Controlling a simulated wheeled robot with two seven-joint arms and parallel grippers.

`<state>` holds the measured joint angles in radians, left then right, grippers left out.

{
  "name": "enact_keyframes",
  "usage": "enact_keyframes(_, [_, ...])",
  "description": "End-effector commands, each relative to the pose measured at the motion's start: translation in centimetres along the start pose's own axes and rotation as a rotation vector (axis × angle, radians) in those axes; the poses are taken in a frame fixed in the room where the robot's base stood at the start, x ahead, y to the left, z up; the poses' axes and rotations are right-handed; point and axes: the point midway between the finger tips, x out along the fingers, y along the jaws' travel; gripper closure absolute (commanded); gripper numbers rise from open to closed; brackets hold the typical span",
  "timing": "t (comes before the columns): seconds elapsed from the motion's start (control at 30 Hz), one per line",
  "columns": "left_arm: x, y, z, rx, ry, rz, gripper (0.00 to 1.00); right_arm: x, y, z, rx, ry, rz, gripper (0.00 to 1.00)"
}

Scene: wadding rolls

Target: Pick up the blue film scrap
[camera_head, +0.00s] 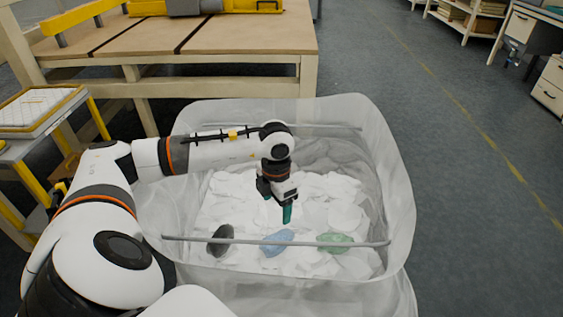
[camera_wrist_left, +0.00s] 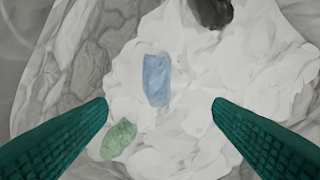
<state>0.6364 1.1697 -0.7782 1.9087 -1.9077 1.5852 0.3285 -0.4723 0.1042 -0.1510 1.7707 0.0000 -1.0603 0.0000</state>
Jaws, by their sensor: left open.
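The blue film scrap (camera_head: 278,243) lies on white wadding near the front of a translucent bag-lined bin, between a black scrap (camera_head: 221,240) and a green scrap (camera_head: 335,242). In the left wrist view the blue scrap (camera_wrist_left: 156,79) lies beyond and between the two fingertips. My left gripper (camera_head: 287,214) points down into the bin above the wadding, just behind the blue scrap in the head view. Its green fingers (camera_wrist_left: 160,104) are spread wide with nothing between them. My right gripper is not in view.
The translucent bin liner (camera_head: 397,200) rises around the wadding (camera_head: 325,200). A thin grey bar (camera_head: 300,243) crosses its front and another crosses its back. A wooden workbench (camera_head: 240,35) stands behind, and a small rack with a tray (camera_head: 35,130) is at left. Open floor (camera_head: 470,200) lies to the right.

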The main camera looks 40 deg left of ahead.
Motion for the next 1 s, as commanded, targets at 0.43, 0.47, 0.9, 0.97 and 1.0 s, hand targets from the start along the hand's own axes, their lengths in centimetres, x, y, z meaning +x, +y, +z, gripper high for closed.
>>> enact_keyframes(0.43, [5.9,0.1,0.1,0.0,-0.004,0.003,0.25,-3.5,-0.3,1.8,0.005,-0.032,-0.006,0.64])
enact_keyframes(0.47, [6.5,0.1,0.1,0.0,-0.003,0.003,0.25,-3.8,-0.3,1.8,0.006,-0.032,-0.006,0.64])
enact_keyframes(0.9, [11.4,0.3,0.1,0.002,-0.002,0.004,0.25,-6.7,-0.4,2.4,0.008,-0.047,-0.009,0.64])
enact_keyframes(0.97, [12.4,0.5,0.2,0.002,-0.001,0.004,0.25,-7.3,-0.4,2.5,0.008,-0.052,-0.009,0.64])
enact_keyframes(1.0, [13.0,0.5,0.2,0.001,-0.002,0.004,0.25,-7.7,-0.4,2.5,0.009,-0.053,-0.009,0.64])
